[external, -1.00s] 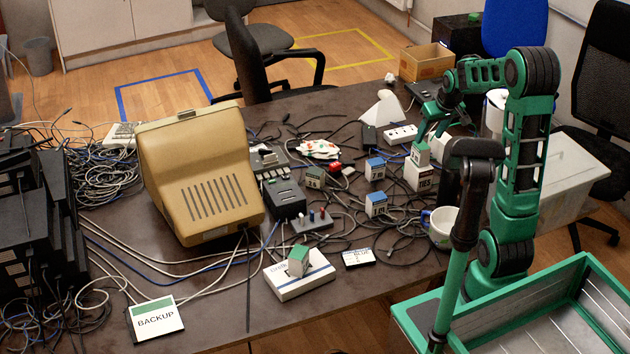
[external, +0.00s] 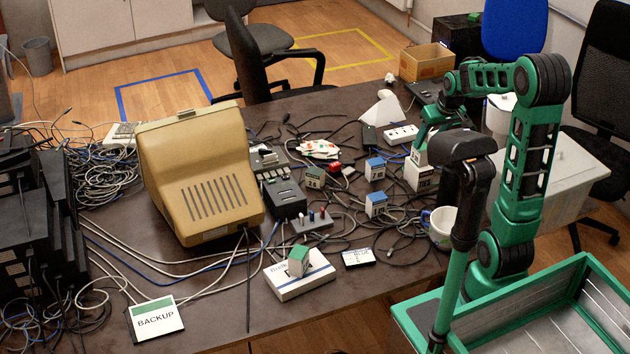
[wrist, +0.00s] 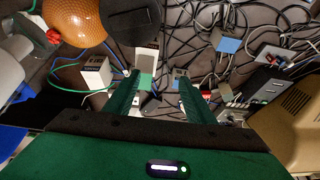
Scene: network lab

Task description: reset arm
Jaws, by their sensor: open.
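My gripper (external: 424,138) is over the right part of the table, close to a small green-topped block (external: 420,156) on the white TIES box (external: 420,178). In the wrist view its two fingers (wrist: 160,80) are apart, with nothing clasped between them. A green patch shows beside the left fingertip in that view; I cannot tell whether they touch. My arm is bent, its elbow high at the right, and its lower links partly hide the table's right end.
Blue-topped blocks (external: 375,168), a white mug (external: 441,228), a power strip (external: 401,134) and loose cables crowd the table near my arm. A beige monitor (external: 205,180) stands left.

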